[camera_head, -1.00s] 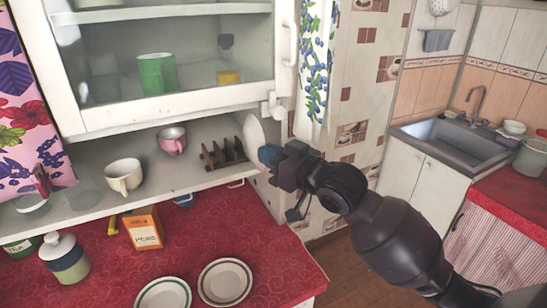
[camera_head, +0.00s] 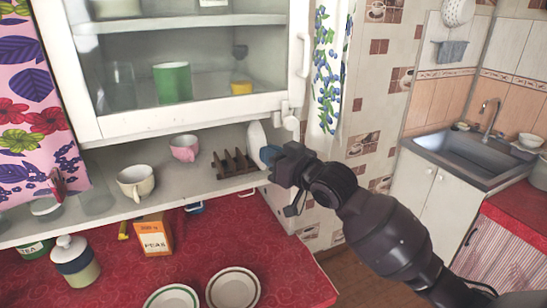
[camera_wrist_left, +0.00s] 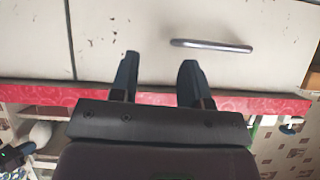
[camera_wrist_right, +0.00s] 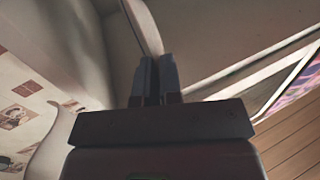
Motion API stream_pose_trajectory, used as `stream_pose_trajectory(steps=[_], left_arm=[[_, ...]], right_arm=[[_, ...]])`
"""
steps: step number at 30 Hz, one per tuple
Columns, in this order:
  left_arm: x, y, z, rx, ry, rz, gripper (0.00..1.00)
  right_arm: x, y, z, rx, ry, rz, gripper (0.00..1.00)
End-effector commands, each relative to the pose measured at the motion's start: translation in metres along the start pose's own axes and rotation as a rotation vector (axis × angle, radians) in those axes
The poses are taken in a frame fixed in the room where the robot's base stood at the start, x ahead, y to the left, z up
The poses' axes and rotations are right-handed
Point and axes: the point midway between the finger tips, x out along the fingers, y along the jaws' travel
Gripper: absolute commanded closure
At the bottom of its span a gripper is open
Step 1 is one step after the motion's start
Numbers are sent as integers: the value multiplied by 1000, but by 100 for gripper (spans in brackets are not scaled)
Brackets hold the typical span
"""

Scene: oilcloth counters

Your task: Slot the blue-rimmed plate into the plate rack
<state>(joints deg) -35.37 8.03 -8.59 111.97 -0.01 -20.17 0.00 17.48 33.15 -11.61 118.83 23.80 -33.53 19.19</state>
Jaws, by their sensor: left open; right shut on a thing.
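The plate (camera_head: 256,138) stands nearly upright, almost edge-on, at the right end of the shelf; its rim colour is not clear. My right gripper (camera_head: 268,155) is shut on its near edge. In the right wrist view the plate (camera_wrist_right: 143,24) sticks out beyond the closed fingers (camera_wrist_right: 152,75). The dark wooden plate rack (camera_head: 232,164) is on the shelf just left of the plate. I cannot tell whether the plate is inside its slots or beside them. My left gripper (camera_wrist_left: 158,75) is open and empty, in front of pale cabinet fronts with a handle.
A pink cup (camera_head: 184,148) and a cream cup (camera_head: 135,182) stand left of the rack. The cabinet door (camera_head: 200,118) hangs above, with a side panel close at right. Two rimmed plates (camera_head: 233,290), a peas box (camera_head: 154,234) and a jar (camera_head: 76,260) are on the red counter.

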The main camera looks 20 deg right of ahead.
Motion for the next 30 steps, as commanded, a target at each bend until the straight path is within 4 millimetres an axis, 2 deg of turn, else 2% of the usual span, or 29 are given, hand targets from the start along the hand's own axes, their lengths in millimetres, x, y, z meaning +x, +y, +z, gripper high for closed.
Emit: stream_pose_trajectory(steps=[30], left_arm=[[0,0,1,0,-1,0,57]], right_arm=[[53,22,2,0,1,0,100]])
